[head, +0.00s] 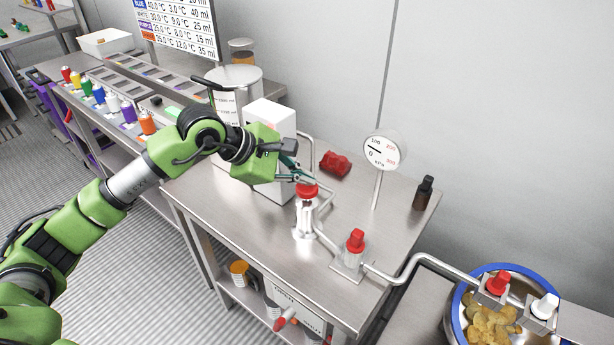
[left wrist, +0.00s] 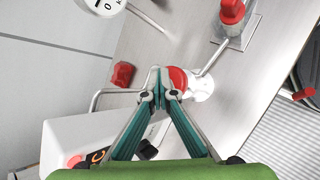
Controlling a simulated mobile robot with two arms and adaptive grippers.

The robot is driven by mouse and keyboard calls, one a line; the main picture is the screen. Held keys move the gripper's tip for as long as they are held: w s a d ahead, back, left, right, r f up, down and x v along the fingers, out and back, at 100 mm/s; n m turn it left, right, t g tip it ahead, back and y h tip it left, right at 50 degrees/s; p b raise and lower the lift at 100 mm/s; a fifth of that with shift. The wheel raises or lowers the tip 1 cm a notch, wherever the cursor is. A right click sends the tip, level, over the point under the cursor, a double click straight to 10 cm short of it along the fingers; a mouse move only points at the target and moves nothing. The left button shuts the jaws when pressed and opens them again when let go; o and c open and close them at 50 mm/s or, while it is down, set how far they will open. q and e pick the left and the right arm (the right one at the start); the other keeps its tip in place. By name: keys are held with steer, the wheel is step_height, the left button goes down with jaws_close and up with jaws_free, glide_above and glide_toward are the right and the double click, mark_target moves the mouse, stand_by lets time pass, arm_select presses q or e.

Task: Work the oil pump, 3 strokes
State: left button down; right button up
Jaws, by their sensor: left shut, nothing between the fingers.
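The oil pump (head: 306,220) is an upright clear-and-white cylinder with a red cap (head: 307,190), standing on the steel table. It also shows in the left wrist view (left wrist: 201,86), with its red cap (left wrist: 178,79) right at the fingertips. My left gripper (head: 304,179) is shut and empty, its tips just over the red cap. In the left wrist view the teal fingers (left wrist: 161,92) meet beside the cap. I cannot tell whether they touch it. A pipe links the pump to a red-handled valve (head: 355,241). My right gripper is not in view.
A kPa gauge (head: 382,151) stands behind on a post, its needle on the left side. A red object (head: 335,163) and a dark bottle (head: 424,192) are on the table. A white box (head: 271,120) stands behind my gripper. A blue-rimmed drum (head: 459,304) holds chips at right.

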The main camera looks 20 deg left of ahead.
mark_target(304, 187)
arm_select(q)
steer(key=shift+r+p, duration=0.65)
steer(key=shift+r, duration=1.05)
step_height(304, 187, up, 5)
steer(key=p, duration=0.2)
steer(key=shift+p, duration=0.3)
